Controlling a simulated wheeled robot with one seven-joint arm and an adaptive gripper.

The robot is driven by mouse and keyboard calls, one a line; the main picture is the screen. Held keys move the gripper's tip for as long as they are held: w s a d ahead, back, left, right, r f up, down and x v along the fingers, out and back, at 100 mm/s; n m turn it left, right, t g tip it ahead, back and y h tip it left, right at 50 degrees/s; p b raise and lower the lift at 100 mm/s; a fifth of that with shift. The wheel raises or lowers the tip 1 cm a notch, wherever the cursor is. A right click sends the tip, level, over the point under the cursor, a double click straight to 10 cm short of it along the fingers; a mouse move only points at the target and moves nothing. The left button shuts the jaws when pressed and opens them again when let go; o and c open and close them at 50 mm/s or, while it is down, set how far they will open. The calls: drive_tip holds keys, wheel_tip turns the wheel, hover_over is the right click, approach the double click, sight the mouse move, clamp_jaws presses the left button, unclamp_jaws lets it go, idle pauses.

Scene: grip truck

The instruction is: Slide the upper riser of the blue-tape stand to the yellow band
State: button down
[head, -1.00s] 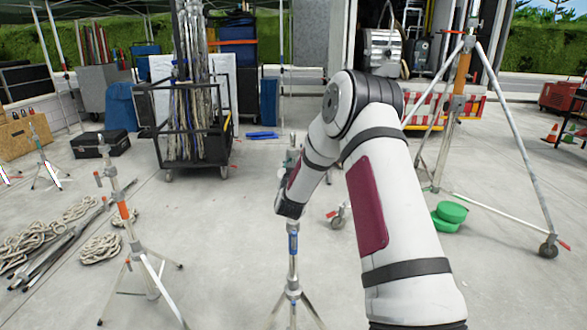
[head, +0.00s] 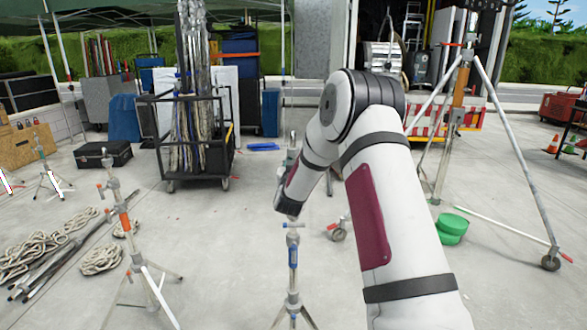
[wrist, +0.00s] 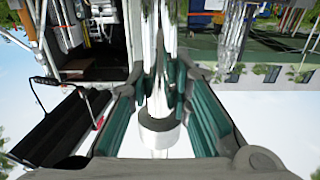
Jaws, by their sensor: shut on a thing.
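The blue-tape stand (head: 293,257) stands in the middle of the head view, with a blue tape mark on its upright shaft, a T-handle above it and legs spread at the bottom edge. My gripper (wrist: 158,95) is shut on the stand's upper riser (wrist: 153,45). In the wrist view its teal-padded fingers lie on both sides of the shiny metal tube, and a pale collar shows between them. In the head view my wrist hides much of the grip and part of the riser. I see no yellow band.
An orange-taped stand (head: 124,220) is to the left, near coiled rope (head: 100,260). A black cart of poles (head: 195,140) stands behind. Bare concrete lies around the blue-tape stand.

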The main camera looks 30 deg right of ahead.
sight(293, 153)
drive_tip(key=shift+r+p, duration=0.4)
drive_tip(key=shift+r, duration=1.6)
drive_tip(key=c, duration=1.1)
unclamp_jaws()
drive_tip(key=shift+f, duration=0.1)
drive_tip(key=v, duration=1.2)
